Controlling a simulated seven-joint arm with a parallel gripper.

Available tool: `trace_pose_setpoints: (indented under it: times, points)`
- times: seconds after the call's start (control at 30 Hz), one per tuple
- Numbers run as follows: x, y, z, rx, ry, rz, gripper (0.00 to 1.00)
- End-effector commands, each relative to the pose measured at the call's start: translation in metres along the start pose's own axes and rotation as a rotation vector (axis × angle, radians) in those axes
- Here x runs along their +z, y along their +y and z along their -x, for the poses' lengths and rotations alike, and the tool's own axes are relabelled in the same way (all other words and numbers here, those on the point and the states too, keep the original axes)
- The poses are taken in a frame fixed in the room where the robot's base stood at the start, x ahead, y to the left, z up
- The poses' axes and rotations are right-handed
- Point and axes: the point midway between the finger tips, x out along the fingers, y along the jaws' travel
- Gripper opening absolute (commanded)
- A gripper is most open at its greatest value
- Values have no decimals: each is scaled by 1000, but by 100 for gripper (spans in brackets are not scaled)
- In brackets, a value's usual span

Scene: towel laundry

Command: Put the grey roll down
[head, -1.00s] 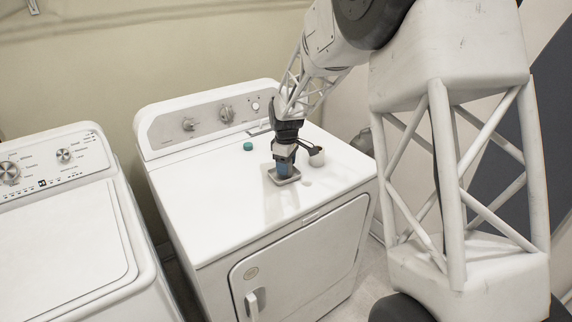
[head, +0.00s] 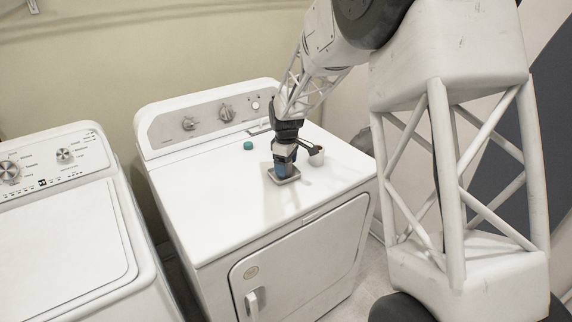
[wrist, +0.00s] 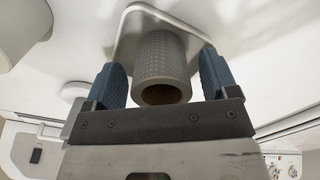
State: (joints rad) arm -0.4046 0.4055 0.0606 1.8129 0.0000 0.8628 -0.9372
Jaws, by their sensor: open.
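The grey roll (wrist: 162,66) is a textured hollow cylinder, seen end-on in the wrist view. It stands between my two blue fingers, with a gap on each side. A grey square tray with rounded corners (wrist: 128,35) lies at its far end, and the roll appears to stand on it. In the head view the tray (head: 294,180) is on top of the white dryer (head: 215,190). My gripper (head: 284,172) points down over the tray and hides most of the roll there. My gripper is also seen in the wrist view (wrist: 163,85), open around the roll.
A white cup-like object (head: 317,158) stands just right of my gripper. A small green cap (head: 247,146) lies behind it to the left. The dryer's control panel (head: 210,112) rises at the back. The dryer top's left front is clear. A washer (head: 60,220) stands left.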

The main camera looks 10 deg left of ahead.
Motion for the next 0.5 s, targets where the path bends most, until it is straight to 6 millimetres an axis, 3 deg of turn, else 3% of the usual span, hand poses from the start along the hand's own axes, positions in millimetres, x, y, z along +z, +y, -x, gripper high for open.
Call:
trace_pose_setpoints:
  times: [0.27, 0.5]
  points:
    - [0, 0, 21, 2, 2, 0, 80]
    - [0, 0, 56, 3, 2, 0, 80]
